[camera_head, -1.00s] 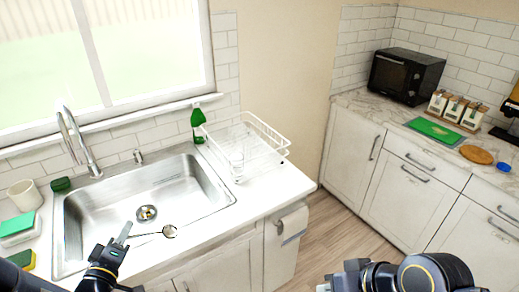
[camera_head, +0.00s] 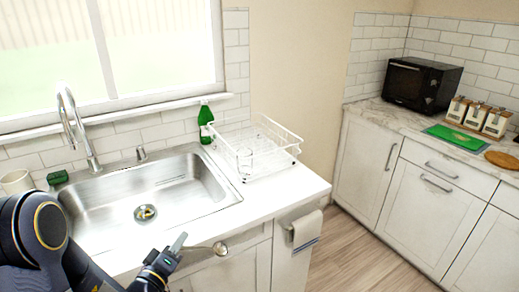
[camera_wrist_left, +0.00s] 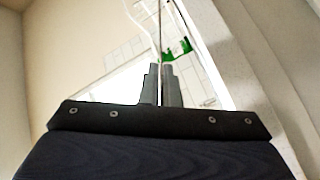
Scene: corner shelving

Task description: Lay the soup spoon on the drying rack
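The soup spoon (camera_head: 219,248) shows its round bowl pointing right, in front of the counter's front edge. My left gripper (camera_head: 181,243) is shut on its handle; in the left wrist view the thin handle (camera_wrist_left: 160,40) rises from between the two fingers (camera_wrist_left: 161,88). The white wire drying rack (camera_head: 253,147) stands on the counter right of the sink, farther back and to the right of the spoon. A clear glass (camera_head: 244,163) is at its near left side. My right gripper is out of view.
The steel sink (camera_head: 190,205) with a tall faucet (camera_head: 78,130) is left of the rack. A green bottle (camera_head: 205,122) stands behind the rack's left corner. A towel (camera_head: 306,232) hangs on the cabinet below. The counter in front of the rack is clear.

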